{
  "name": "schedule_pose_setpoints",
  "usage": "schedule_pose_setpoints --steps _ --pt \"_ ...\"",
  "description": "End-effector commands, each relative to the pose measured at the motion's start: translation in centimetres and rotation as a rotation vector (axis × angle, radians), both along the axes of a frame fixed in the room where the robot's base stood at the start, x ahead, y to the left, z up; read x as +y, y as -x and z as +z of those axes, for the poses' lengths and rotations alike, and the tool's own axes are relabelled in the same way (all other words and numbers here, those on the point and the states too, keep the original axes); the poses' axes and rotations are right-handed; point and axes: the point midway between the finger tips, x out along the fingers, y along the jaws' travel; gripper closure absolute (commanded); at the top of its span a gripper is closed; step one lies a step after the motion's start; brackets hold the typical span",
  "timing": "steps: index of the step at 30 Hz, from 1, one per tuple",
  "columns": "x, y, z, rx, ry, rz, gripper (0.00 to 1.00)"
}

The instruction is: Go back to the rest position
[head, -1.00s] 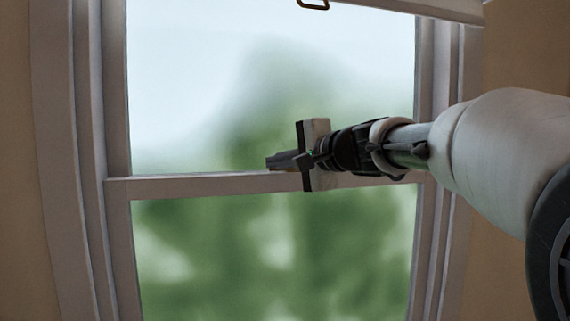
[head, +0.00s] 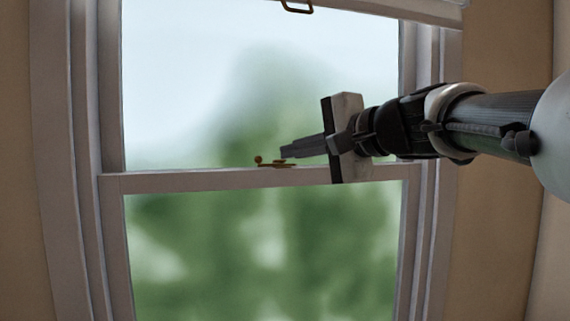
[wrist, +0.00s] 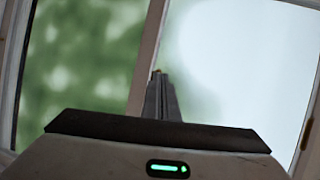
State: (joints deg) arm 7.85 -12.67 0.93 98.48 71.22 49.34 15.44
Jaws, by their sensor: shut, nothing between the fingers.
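My gripper (head: 285,152) is in front of the window in the head view, its shut fingers pointing left. It holds nothing. A small brass latch (head: 272,163) sits on the window's middle rail (head: 215,179), just left of and slightly below the fingertips. In this view I cannot tell whether they touch. The wrist view shows the closed fingers (wrist: 160,78) pointing at the rail (wrist: 147,60), which runs tilted there. The fingers hide most of the latch in that view.
The window frame (head: 85,150) stands upright on the left, with tan wall (head: 22,150) beside it. A white blind (head: 430,10) with a brass pull (head: 297,6) hangs at the top. More wall (head: 500,50) lies to the right behind my arm.

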Motion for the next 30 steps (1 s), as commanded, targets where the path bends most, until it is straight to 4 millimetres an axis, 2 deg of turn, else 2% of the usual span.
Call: schedule_pose_setpoints --steps 2,4,8,12,15,18,23,30 --pt "0.0 1.1 -0.9 0.009 0.052 0.005 1.00" --pt "-0.1 2.7 -3.1 0.026 0.152 0.016 1.00" --pt "-1.2 7.7 -9.6 0.076 0.449 0.068 1.00" --pt "-4.3 14.1 -17.2 0.128 0.811 0.163 1.00" --pt "-7.1 18.2 -21.5 0.157 1.037 0.240 1.00" --pt "-9.6 21.2 -24.5 0.176 1.215 0.309 1.00" --pt "-12.0 23.6 -26.9 0.193 1.368 0.373 1.00" --pt "-12.4 23.9 -27.4 0.196 1.392 0.385 1.00"
